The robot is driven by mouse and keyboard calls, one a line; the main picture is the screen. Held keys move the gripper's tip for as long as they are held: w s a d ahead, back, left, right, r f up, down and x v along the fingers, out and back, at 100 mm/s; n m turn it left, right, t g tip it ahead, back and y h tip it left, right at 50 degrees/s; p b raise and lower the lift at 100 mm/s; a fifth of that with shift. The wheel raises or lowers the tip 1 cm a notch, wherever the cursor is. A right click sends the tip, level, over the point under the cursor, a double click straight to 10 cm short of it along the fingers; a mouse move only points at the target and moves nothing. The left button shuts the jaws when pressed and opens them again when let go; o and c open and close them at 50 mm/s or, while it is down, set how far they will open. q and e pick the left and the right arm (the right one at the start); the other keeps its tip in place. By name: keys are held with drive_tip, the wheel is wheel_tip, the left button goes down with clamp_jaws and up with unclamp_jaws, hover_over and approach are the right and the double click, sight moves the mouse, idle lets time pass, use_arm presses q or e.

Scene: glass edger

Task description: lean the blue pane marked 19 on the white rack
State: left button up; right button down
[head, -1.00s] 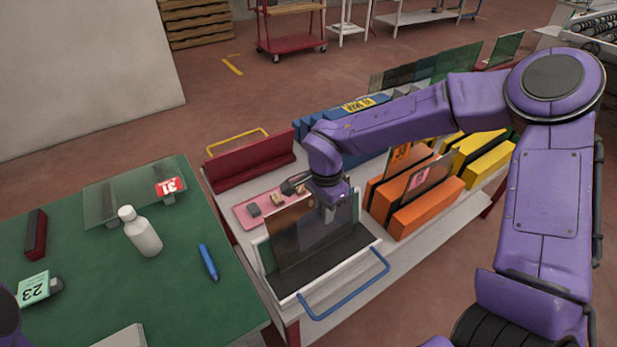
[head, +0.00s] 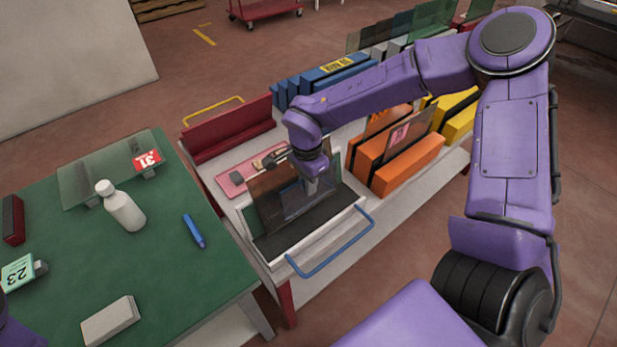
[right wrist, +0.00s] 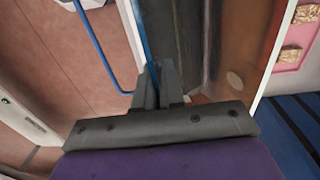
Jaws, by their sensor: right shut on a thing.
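The white rack (head: 352,216) is a white-rimmed tray with a dark bed and a blue handle, on the pale bench. A brownish see-through pane (head: 268,205) stands in it, leaning at its back. My right gripper (head: 311,186) is low over the rack, beside this pane. In the right wrist view my right gripper (right wrist: 160,85) is shut on a thin blue-edged pane (right wrist: 146,48), seen nearly edge-on between the fingers. It is inside the rack's rim; I cannot tell whether it touches the bed. No 19 mark shows. My left gripper is out of view.
Orange blocks (head: 407,166) holding panes stand right of the rack. A dark red rack (head: 230,130) and a pink tray (head: 232,183) are behind it. The green table (head: 150,265) at left holds a white bottle (head: 122,207), a blue marker (head: 193,231) and a pane marked 31 (head: 105,168).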

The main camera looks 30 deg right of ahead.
wheel_tip(320, 180, down, 6)
drive_tip(key=b, duration=0.2)
drive_tip(key=shift+f+b, duration=0.15)
drive_tip(key=shift+b, duration=0.15)
drive_tip(key=shift+w+f, duration=0.1)
drive_tip(key=shift+f, duration=0.25)
idle(0.6)
drive_tip(key=c, duration=1.2)
unclamp_jaws()
drive_tip(key=shift+o, duration=0.2)
wheel_tip(320, 180, up, 10)
drive_tip(key=shift+w+r, duration=0.25)
